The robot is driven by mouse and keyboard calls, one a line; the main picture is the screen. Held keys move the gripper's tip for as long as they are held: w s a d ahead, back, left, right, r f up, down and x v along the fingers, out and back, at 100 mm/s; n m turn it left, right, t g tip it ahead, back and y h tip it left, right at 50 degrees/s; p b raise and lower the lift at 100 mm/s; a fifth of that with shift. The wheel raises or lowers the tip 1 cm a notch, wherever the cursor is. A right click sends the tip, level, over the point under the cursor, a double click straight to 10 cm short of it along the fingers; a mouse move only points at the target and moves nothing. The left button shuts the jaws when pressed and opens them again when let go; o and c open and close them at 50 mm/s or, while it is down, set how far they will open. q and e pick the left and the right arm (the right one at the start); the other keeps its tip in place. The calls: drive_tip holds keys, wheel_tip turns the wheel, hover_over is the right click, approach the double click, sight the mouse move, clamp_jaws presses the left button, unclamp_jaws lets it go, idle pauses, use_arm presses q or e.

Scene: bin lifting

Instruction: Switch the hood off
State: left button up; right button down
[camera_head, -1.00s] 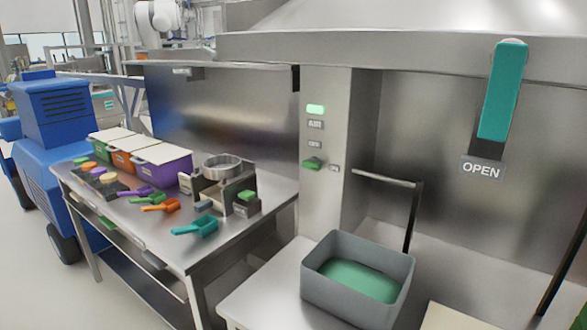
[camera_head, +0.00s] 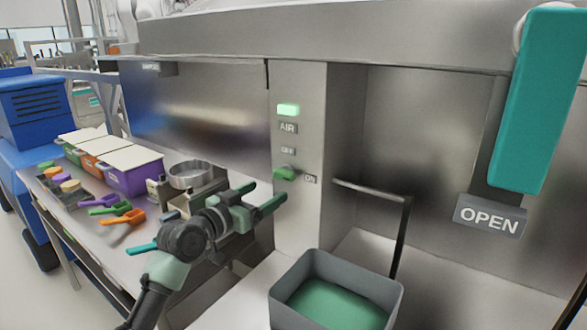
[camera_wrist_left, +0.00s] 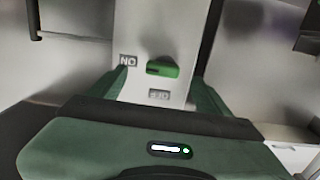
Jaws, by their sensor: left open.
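The hood's green switch knob (camera_head: 286,173) sits on the grey metal post, with an OFF label (camera_head: 288,151) above it and an ON label (camera_head: 310,179) to its right. The knob lies roughly horizontal, in line with ON. A green lamp (camera_head: 288,110) above the AIR label is lit. My left gripper (camera_head: 264,195) is open and empty, just in front of and to the lower left of the knob. In the left wrist view the knob (camera_wrist_left: 162,68) shows upside down between the two green fingers, apart from them. My right gripper is not in view.
A grey bin (camera_head: 335,290) with green contents stands below right of the post. A black-legged bar handle (camera_head: 372,190) rises behind it. A teal handle (camera_head: 535,100) hangs above an OPEN sign (camera_head: 489,216). The left table (camera_head: 95,222) holds lidded bins and colored scoops.

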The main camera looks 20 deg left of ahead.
sight(281, 174)
use_arm(q)
drive_tip(key=w, duration=0.2)
drive_tip(key=w+d+r, duration=0.1)
drive_tip(key=w, duration=0.1)
drive_tip(key=w+d+p, duration=0.1)
drive_tip(key=w, duration=0.2)
drive_tip(key=shift+r, duration=0.4)
drive_tip(key=shift+w, duration=0.3)
drive_tip(key=shift+w+d, duration=0.1)
drive_tip(key=c, duration=1.4)
drive_tip(key=shift+o, duration=0.2)
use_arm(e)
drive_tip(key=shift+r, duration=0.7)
